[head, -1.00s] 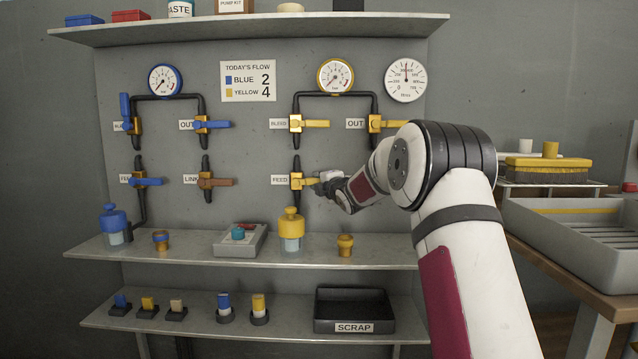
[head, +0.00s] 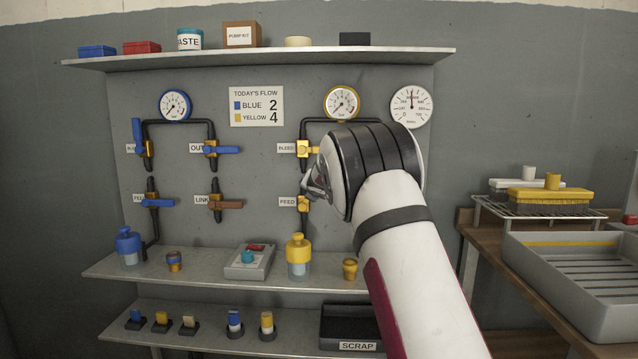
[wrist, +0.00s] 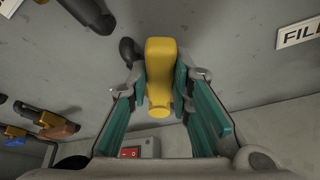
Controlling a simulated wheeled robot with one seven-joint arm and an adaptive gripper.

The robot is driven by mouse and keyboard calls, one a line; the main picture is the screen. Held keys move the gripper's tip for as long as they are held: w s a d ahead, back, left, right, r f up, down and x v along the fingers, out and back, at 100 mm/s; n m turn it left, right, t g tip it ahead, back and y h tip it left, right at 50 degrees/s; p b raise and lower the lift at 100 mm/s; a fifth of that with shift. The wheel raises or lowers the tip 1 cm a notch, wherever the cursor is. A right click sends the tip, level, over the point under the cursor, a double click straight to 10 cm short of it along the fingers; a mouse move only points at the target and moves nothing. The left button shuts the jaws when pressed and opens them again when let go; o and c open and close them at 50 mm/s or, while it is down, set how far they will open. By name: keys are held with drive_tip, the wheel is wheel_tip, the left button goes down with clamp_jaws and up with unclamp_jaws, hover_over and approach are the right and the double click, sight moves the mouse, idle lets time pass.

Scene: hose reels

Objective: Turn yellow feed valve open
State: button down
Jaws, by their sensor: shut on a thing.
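The yellow feed valve (head: 303,203) sits on the dark pipe beside its FEED label (head: 288,202), below the yellow bleed valve (head: 303,149). In the head view my gripper (head: 317,184) is just above the feed valve's body and, with my arm, hides most of its handle. In the wrist view the yellow handle (wrist: 160,62) lies lengthwise between the two teal-padded fingers (wrist: 163,88), and my gripper is shut on it. The handle's exact angle is hard to see from the head view.
A yellow-capped bottle (head: 298,257) stands on the shelf below, with a grey box with a teal knob (head: 248,262) to its left. The brown link valve (head: 226,204) and blue valves are to the left. A workbench with a grey tray (head: 570,275) is at right.

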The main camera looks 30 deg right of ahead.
drive_tip(key=a+n+p, duration=0.1)
drive_tip(key=p, duration=0.2)
drive_tip(key=w+a+n+g+h+p, duration=0.1)
drive_tip(key=p, duration=0.2)
drive_tip(key=a+r+n+h+p, duration=0.1)
drive_tip(key=n+p, duration=0.1)
drive_tip(key=p, duration=0.1)
drive_tip(key=shift+w+a+g, duration=0.15)
drive_tip(key=shift+w+g, duration=0.15)
drive_tip(key=shift+w, duration=0.1)
drive_tip(key=shift+f, duration=0.1)
drive_tip(key=c, duration=1.4)
unclamp_jaws()
drive_tip(key=shift+c, duration=0.2)
drive_tip(key=v, duration=1.2)
